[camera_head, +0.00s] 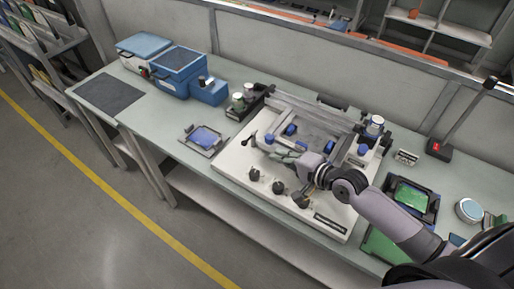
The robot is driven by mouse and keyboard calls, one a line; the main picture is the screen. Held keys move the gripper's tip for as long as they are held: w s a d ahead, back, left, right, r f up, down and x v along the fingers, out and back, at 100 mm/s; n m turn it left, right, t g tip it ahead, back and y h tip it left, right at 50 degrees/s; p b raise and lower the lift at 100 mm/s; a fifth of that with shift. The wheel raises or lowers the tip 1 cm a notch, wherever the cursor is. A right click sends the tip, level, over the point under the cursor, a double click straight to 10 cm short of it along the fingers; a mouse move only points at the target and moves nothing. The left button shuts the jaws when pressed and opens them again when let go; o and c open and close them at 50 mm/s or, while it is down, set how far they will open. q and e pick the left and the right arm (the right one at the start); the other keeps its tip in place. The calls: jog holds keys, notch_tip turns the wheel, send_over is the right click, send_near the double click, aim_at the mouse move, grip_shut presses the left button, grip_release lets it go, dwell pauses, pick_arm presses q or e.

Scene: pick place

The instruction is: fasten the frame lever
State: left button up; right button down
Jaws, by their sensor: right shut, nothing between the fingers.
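A white fixture base (235,170) sits on the workbench and carries a grey metal frame (312,108) with blue parts on it. A small dark-tipped lever (246,141) shows at the frame's left side; I cannot tell whether it is the frame lever or whether it is fastened. My right arm reaches in from the right over the fixture. My right gripper (272,148) is shut and empty, close to the right of this lever; whether they touch is unclear. The arm and gripper hide part of the frame. My left gripper is not in view.
Black knobs (279,187) stand along the fixture's front. A small tray with a blue piece (205,137) lies to the left. Blue boxes (178,70) stand at the back left. A green board in a black holder (411,196) lies right. Bench space left of the small tray is clear.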

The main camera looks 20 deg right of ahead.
jog(key=p+x, duration=0.1)
jog(key=x, duration=0.9)
